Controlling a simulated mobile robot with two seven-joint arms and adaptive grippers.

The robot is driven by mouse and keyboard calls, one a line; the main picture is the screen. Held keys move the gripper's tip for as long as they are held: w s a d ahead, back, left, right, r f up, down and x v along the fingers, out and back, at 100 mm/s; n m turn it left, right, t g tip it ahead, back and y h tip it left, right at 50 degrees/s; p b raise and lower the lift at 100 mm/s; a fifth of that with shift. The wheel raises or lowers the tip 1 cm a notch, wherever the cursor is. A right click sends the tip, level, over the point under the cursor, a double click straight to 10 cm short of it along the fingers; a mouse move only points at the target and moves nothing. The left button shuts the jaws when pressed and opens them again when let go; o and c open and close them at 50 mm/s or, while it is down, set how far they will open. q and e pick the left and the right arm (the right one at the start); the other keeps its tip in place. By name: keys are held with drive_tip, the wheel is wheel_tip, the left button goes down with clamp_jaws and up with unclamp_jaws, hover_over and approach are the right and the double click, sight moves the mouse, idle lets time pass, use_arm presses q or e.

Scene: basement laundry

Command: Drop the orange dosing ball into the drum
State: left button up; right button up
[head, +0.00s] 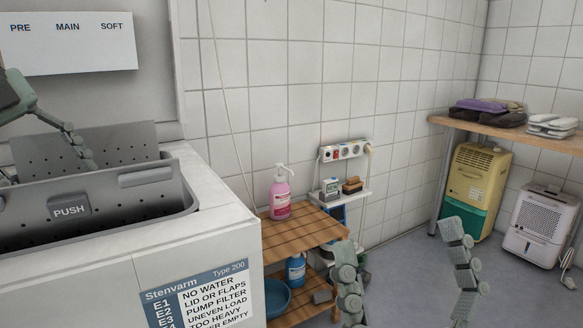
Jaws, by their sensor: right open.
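The drum (99,200) of the grey top-loading washer is at the left, with perforated metal flaps and a PUSH button (69,207). My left gripper (45,162) is cut by the left edge, with one jointed finger reaching down over the drum opening between the flaps. Its other side is mostly out of view, and I cannot see whether it holds anything. My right gripper (408,290) is at the bottom right, its two fingers spread wide with nothing between them, over the floor and away from the washer. I see no orange dosing ball; the drum's inside is hidden.
A wooden slatted shelf (300,237) right of the washer holds a pink pump bottle (280,193). A blue bottle (296,269) and blue bowl (277,297) are below. A yellow-green appliance (477,185) and white dehumidifier (540,225) stand by a wooden counter (500,131).

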use_arm(q)
drive_tip(key=v, duration=0.6)
drive_tip(key=shift+a+r, duration=0.2)
drive_tip(key=shift+r, duration=0.05)
